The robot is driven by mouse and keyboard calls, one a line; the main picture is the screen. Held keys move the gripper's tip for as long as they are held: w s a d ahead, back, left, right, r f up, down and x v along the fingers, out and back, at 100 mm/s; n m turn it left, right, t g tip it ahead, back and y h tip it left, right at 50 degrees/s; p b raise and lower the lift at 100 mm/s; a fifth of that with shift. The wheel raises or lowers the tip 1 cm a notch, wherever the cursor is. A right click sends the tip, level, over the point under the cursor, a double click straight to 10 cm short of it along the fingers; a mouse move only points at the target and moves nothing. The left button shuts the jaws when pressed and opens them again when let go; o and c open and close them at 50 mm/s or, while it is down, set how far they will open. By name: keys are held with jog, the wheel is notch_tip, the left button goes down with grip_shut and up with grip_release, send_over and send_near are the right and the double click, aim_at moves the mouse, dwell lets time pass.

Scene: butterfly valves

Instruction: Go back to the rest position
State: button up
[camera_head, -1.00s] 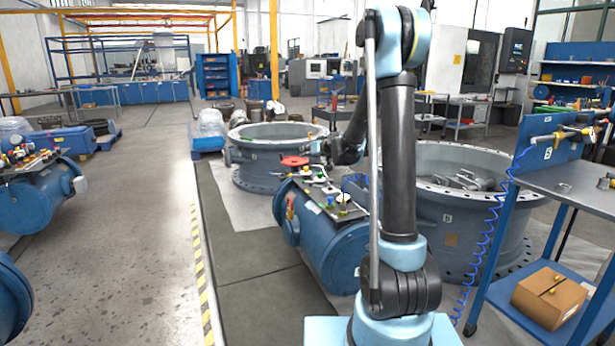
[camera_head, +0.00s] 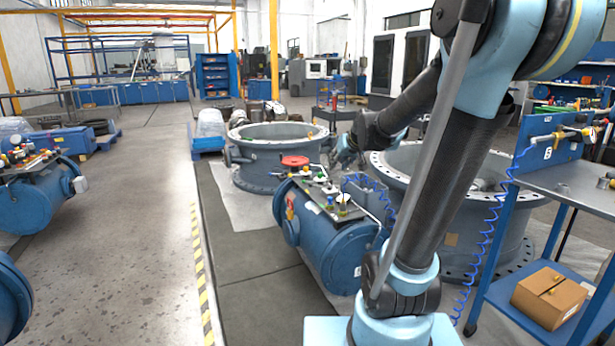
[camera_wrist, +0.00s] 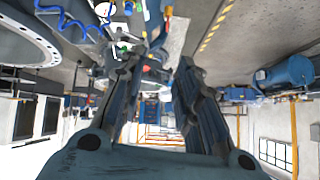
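My arm leans up to the right in the head view, and its forearm comes back down to the left. My gripper (camera_head: 342,158) is small there, in the air behind the blue tank (camera_head: 340,245) and between the two large grey valve rings, the left one (camera_head: 275,165) and the right one (camera_head: 445,215). In the wrist view, which is upside down, my gripper's (camera_wrist: 162,68) two dark fingers stand apart with nothing between them. The red handwheel (camera_head: 295,161) is to the left of my gripper in the head view, apart from it.
A blue workbench (camera_head: 575,185) with a cardboard box (camera_head: 549,298) on its lower shelf stands close on the right. A coiled blue hose (camera_head: 490,220) hangs beside it. More blue tanks (camera_head: 30,200) stand at left. The floor left of the yellow-black stripe (camera_head: 200,270) is mostly clear.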

jog(key=s+d+f+m+g+h, duration=0.15)
jog(key=s+d, duration=0.25)
jog(key=s, duration=0.4)
jog(key=s+d+f+m+h, duration=0.1)
jog(key=s+d+f+h, duration=0.2)
jog(key=s, duration=0.6)
jog(key=s+f+g+y, duration=0.1)
jog(key=s+f+g, duration=0.4)
jog(key=s+f, duration=0.6)
jog(key=s+d, duration=0.1)
jog(key=s, duration=0.2)
jog(key=shift+s, duration=0.35)
jog(key=shift+n, duration=0.25)
jog(key=shift+w+f, duration=0.25)
jog(key=shift+w, duration=0.2)
jog(key=shift+a, duration=0.15)
